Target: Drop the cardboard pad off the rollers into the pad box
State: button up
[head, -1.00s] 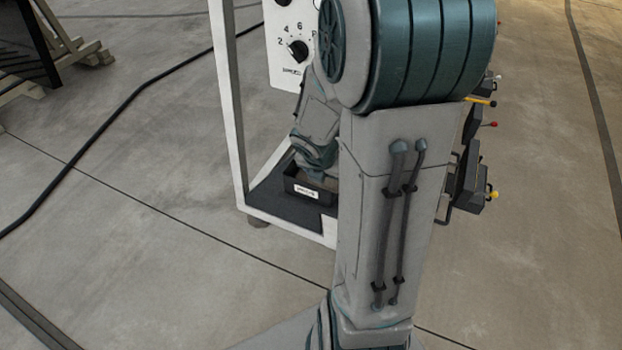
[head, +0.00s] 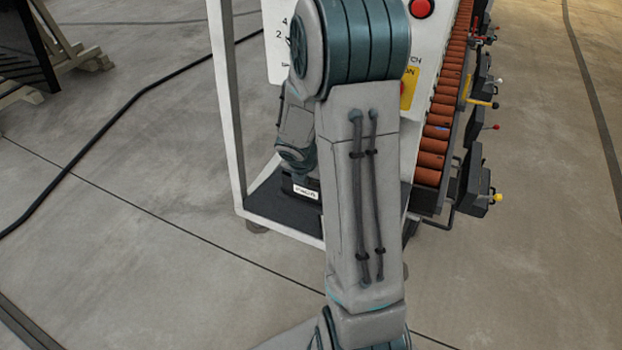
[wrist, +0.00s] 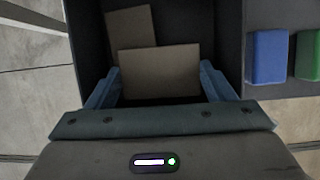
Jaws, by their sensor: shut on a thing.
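A tan cardboard pad (wrist: 158,73) spans the gap between my two blue fingers in the wrist view. My gripper (wrist: 160,67) is shut on it, with a finger at each side edge. The pad is over or inside the dark pad box (wrist: 222,38), whose walls rise on both sides; its exact height above the floor of the box is unclear. Another cardboard piece (wrist: 130,24) lies tilted farther in the box. In the head view, the small dark box (head: 303,190) with a white label stands on the frame's low shelf, and my arm hides the gripper.
Orange rollers (head: 434,145) run along the machine at the right, with dark brackets and coloured levers (head: 480,195) beside them. A white frame post (head: 228,100) stands left of my arm. Blue (wrist: 266,56) and green (wrist: 308,55) blocks sit right of the box.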

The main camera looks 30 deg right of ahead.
jog(key=shift+f+b, duration=0.3)
jog(key=o, duration=1)
jog(key=shift+r, duration=0.1)
